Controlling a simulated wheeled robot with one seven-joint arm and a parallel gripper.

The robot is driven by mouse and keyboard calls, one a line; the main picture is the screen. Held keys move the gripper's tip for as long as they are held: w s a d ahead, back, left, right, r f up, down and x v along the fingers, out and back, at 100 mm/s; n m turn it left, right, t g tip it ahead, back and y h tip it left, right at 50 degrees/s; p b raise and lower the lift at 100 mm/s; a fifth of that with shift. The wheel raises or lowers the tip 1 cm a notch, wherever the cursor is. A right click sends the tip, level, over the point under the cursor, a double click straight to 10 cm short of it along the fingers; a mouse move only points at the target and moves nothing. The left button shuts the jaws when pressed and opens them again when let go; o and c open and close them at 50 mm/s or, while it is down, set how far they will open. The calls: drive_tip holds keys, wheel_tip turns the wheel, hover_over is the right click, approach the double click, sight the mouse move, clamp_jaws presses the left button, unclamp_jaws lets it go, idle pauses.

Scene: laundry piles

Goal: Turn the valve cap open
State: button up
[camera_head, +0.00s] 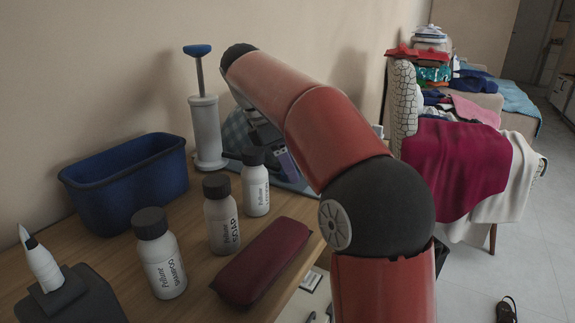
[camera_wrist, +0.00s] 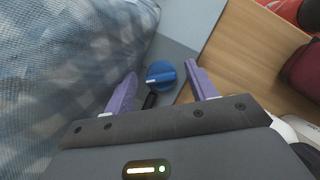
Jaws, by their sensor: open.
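The valve cap (camera_wrist: 161,76) is a round blue knob with a white mark, seen in the wrist view on a grey-blue surface. My gripper (camera_wrist: 163,76) has two purple fingers, open and set apart, with the cap between them near the tips. I cannot tell whether either finger touches it. In the head view my gripper (camera_head: 286,163) is partly hidden behind my red arm, and the cap cannot be made out there.
A checked blue cloth item (camera_wrist: 60,60) fills the left of the wrist view. Labelled bottles (camera_head: 221,213), a dark red case (camera_head: 262,262), a blue bin (camera_head: 125,185) and a white pump (camera_head: 207,135) stand on the wooden table (camera_head: 195,290). Laundry (camera_head: 455,165) is piled at right.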

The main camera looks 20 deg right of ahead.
drive_tip(key=c, duration=1)
drive_tip(key=shift+r, duration=0.1)
drive_tip(key=shift+p, duration=0.5)
drive_tip(key=shift+r+m+g+p, duration=0.1)
drive_tip(key=shift+m+g+p, duration=0.2)
drive_tip(key=shift+m+p, duration=0.4)
drive_tip(key=shift+f+m+g, duration=0.2)
drive_tip(key=shift+m+g, duration=0.2)
drive_tip(key=shift+m, duration=0.7)
drive_tip(key=shift+w+m+g+y, duration=0.1)
drive_tip(key=shift+m+g+y, duration=0.45)
drive_tip(key=shift+m, duration=1.25)
